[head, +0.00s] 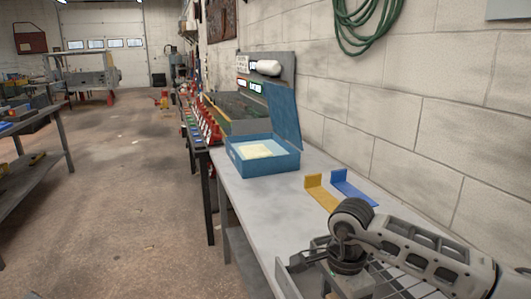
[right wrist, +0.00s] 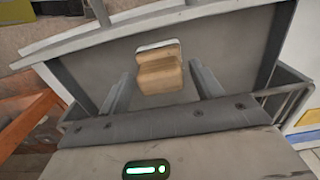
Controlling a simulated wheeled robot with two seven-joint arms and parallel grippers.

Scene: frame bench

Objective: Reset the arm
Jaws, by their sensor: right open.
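My right arm (head: 415,250) comes in from the right in the head view, bent over the near end of the bench. My left gripper is not in view.
A blue open-lidded box (head: 265,163) stands on the grey bench (head: 255,205). A yellow bracket (head: 322,192) and a blue bracket (head: 352,188) lie nearer. A wire basket (head: 392,276) is under my right arm. A block wall borders the right; open floor lies left.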

